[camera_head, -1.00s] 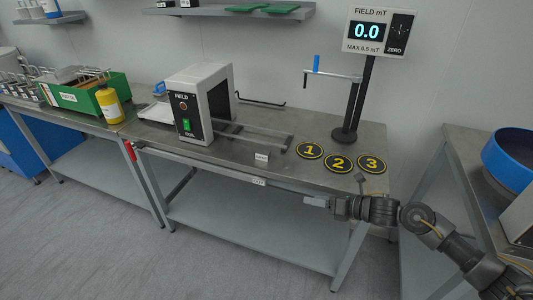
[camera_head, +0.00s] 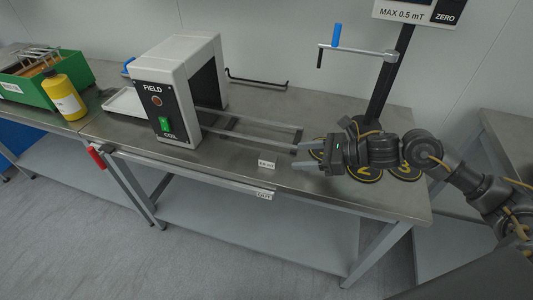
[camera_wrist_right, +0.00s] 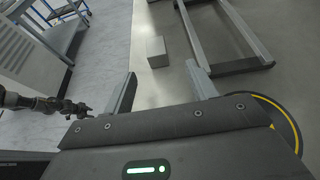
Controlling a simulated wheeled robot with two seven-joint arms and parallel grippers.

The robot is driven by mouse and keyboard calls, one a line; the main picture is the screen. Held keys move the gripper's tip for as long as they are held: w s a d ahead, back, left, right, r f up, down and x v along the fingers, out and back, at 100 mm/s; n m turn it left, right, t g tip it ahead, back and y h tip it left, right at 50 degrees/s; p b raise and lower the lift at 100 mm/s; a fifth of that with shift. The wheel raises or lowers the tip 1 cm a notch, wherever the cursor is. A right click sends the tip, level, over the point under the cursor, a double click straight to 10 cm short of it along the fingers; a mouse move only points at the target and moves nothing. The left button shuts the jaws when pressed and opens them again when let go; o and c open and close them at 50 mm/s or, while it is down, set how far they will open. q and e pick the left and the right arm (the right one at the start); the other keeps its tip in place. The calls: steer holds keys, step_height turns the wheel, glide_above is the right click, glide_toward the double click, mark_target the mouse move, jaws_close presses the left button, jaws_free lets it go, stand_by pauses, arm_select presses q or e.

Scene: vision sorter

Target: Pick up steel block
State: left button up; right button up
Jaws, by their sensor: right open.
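The field coil box (camera_head: 178,85) stands left, its rails (camera_head: 250,143) running close behind the block. Numbered black discs (camera_head: 365,172) lie partly under my right arm. A meter stand (camera_head: 388,85) with a blue-handled crank rises behind. A yellow bottle (camera_head: 65,97) and green crate stand far left.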

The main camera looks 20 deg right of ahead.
mark_target(271, 157)
steer(key=x, duration=0.4)
steer(key=shift+w+p, duration=0.25)
steer(key=shift+p, duration=0.15)
steer(key=shift+w+a+f, duration=0.15)
steer(key=shift+a+f, duration=0.15)
steer(key=shift+a, duration=0.2)
steer(key=x, duration=0.1)
steer(key=p+x, duration=0.1)
steer(key=x, duration=0.1)
steer(key=p+x, duration=0.1)
steer(key=shift+a+r, duration=0.2)
steer(key=shift+a, duration=0.45)
steer(key=shift+w+a+f, duration=0.1)
steer(key=shift+a+f, duration=0.05)
steer(key=shift+f, duration=0.05)
arm_select(q)
steer(key=shift+s+d+r, duration=0.2)
steer(key=shift+s+r, duration=0.25)
steer(key=shift+s, duration=0.05)
steer(key=shift+s+d+r, duration=0.15)
steer(key=shift+s+r, duration=0.3)
arm_select(e)
steer(key=shift+c, duration=0.3)
steer(key=shift+c, duration=1.2)
arm_select(q)
steer(key=shift+w+d, duration=0.1)
steer(key=shift+d, duration=0.2)
arm_select(e)
jaws_close()
